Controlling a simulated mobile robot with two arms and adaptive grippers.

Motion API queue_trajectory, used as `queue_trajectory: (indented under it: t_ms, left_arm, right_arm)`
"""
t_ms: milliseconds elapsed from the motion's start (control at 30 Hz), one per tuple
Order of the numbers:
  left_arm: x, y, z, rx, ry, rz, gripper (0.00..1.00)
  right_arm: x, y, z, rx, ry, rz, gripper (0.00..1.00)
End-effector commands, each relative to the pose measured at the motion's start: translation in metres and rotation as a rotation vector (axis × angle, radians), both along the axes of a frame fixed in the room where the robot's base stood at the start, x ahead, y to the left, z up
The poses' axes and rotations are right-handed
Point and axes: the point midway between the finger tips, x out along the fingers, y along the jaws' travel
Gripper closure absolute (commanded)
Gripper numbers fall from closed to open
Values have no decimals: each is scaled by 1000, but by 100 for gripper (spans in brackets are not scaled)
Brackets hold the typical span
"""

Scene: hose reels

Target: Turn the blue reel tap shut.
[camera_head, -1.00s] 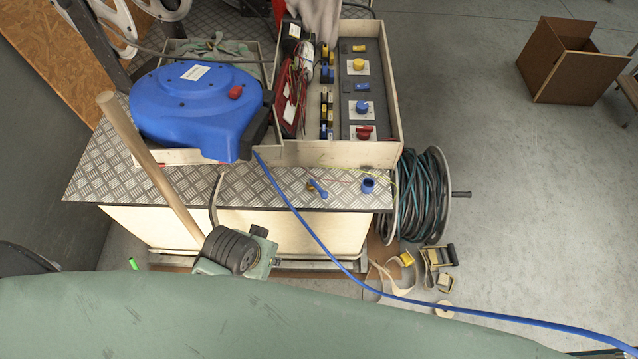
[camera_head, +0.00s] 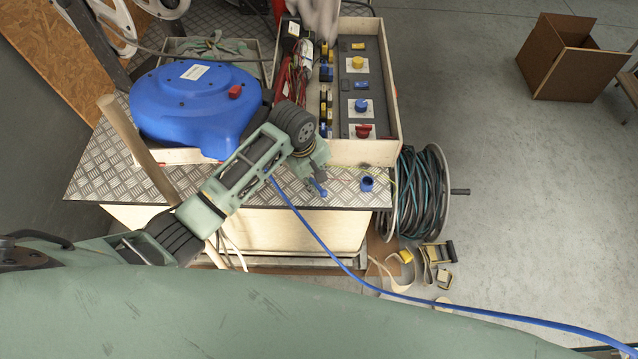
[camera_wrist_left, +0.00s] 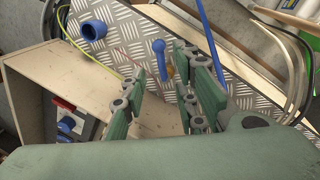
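The tap has a blue lever handle (camera_head: 318,188) and stands on the tread-plate bench top in front of the blue hose reel (camera_head: 190,105). In the left wrist view the blue handle (camera_wrist_left: 158,47) and a brass part (camera_wrist_left: 170,68) show just beyond the fingers. My left gripper (camera_head: 312,178) is over the bench beside the tap and partly covers it. In the wrist view my left gripper (camera_wrist_left: 160,80) is open, its fingers spread with the handle in line with the gap. Contact cannot be told. My right gripper is not in view.
A blue cup-like fitting (camera_head: 367,183) stands right of the tap. A wooden box (camera_head: 350,152) with a switch panel is behind. A blue hose (camera_head: 345,262) runs down right past the gripper. A wooden pole (camera_head: 140,150) leans at left.

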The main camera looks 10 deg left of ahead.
Motion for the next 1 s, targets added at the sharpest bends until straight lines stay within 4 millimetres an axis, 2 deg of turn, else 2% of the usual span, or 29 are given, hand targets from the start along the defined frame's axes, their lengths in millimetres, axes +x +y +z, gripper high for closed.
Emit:
queue_trajectory:
  t_ms: [167, 400, 600, 1000]
  left_arm:
    - [6, 0, -9, 2, 9, 31, 72]
    - [11, -5, -46, 1, 10, 27, 72]
    - [15, -7, -68, 1, 6, 28, 72]
    - [16, -9, -76, 1, 4, 26, 72]
  right_arm:
    - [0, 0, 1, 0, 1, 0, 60]
    - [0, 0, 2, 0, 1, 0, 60]
    - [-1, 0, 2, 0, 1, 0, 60]
    - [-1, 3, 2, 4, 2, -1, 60]
